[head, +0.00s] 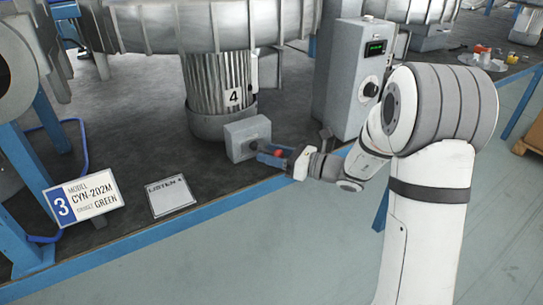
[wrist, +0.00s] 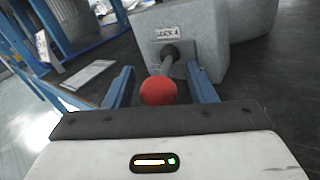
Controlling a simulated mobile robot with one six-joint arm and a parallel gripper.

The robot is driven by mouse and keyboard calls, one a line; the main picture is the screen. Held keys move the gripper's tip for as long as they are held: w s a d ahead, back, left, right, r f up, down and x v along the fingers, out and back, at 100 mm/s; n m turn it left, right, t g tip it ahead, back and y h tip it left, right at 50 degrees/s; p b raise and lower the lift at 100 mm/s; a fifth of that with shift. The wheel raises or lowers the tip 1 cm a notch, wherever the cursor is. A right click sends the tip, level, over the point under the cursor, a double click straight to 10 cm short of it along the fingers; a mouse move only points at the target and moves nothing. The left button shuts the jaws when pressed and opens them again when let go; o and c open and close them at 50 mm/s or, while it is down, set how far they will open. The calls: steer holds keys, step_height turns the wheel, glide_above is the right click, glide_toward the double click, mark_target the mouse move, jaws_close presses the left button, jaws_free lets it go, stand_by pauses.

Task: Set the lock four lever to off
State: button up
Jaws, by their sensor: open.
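The lock four box (head: 247,136) is a grey block at the foot of the blower marked 4 (head: 219,85). In the wrist view its plate reads LOCK 4 (wrist: 167,32). A lever with a red ball knob (wrist: 158,91) sticks out of the plate toward me. My gripper (wrist: 162,80) is open, with one blue finger on each side of the lever and knob. The knob seems apart from both fingers. In the head view the red knob (head: 279,153) shows at my gripper (head: 270,155), partly hidden by it. Any off marking is not readable.
A grey control box (head: 350,75) with a green display and a black dial stands to the right of the lock box.

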steer(key=shift+a, duration=0.2)
jaws_close()
stand_by(0.5)
